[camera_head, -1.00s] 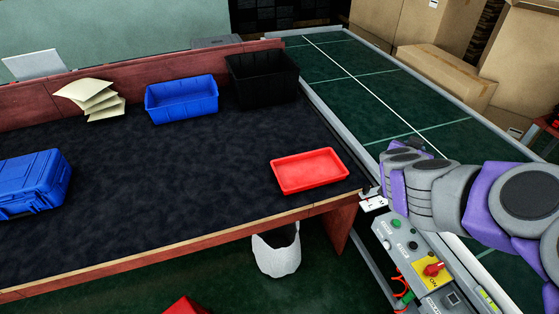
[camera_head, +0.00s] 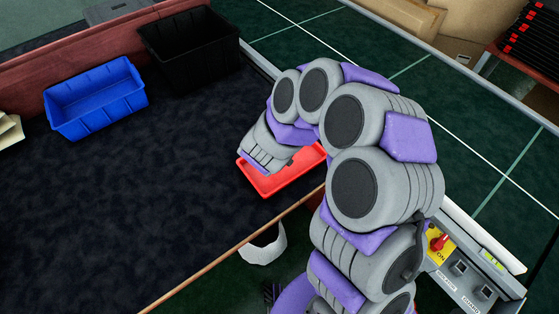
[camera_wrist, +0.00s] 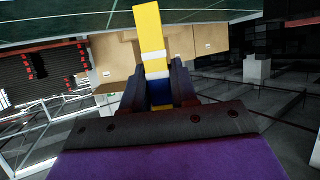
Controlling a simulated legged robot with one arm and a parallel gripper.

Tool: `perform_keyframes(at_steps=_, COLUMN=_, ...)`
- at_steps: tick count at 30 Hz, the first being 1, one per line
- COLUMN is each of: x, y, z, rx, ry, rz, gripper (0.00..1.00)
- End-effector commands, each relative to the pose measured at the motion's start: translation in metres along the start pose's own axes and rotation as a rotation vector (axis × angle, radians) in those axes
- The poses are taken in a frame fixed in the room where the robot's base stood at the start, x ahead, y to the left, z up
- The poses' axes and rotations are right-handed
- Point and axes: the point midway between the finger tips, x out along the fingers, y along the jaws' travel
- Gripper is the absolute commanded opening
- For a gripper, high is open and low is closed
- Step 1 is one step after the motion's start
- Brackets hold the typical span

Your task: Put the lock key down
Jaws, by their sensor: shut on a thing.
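The lock key (camera_wrist: 149,28) shows in the wrist view as a long yellow piece with a white band and a blue part near its base. My gripper (camera_wrist: 158,88) is shut on it, with a dark finger on each side of the blue part. In the head view my arm is bent over the table, and its wrist end (camera_head: 264,151) hangs above the left part of the red tray (camera_head: 292,175). The fingers and the key are hidden behind the arm in that view. The bare part of the tray that shows is empty.
A blue bin (camera_head: 97,101) and a black bin (camera_head: 190,50) stand at the table's back. The dark tabletop (camera_head: 150,190) left of the tray is clear.

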Motion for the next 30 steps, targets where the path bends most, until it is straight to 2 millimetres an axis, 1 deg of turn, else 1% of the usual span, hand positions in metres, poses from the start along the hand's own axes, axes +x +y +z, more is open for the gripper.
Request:
perform_keyframes(at_steps=1, x=-0.003, y=-0.004, z=0.02, rx=-0.006, ry=-0.002, rz=0.011, gripper=0.0)
perform_keyframes(at_steps=3, x=-0.006, y=-0.007, z=0.046, rx=0.003, ry=-0.002, rz=0.036, gripper=0.0)
perform_keyframes(at_steps=7, x=-0.017, y=-0.011, z=0.091, rx=0.019, ry=0.002, rz=0.078, gripper=0.0)
perform_keyframes(at_steps=10, x=-0.028, y=-0.01, z=0.127, rx=0.029, ry=0.005, rz=0.111, gripper=0.0)
perform_keyframes(at_steps=12, x=-0.035, y=-0.005, z=0.151, rx=0.035, ry=0.005, rz=0.132, gripper=0.0)
perform_keyframes(at_steps=15, x=-0.047, y=0.004, z=0.18, rx=0.044, ry=0.006, rz=0.152, gripper=0.0)
perform_keyframes(at_steps=18, x=-0.057, y=0.014, z=0.203, rx=0.052, ry=0.004, rz=0.163, gripper=0.0)
perform_keyframes(at_steps=21, x=-0.065, y=0.026, z=0.217, rx=0.056, ry=0.003, rz=0.162, gripper=0.0)
perform_keyframes(at_steps=25, x=-0.069, y=0.034, z=0.225, rx=0.063, ry=0.003, rz=0.154, gripper=0.0)
perform_keyframes(at_steps=28, x=-0.063, y=0.03, z=0.225, rx=0.067, ry=0.004, rz=0.153, gripper=0.0)
perform_keyframes(at_steps=30, x=-0.055, y=0.02, z=0.224, rx=0.068, ry=0.003, rz=0.154, gripper=0.0)
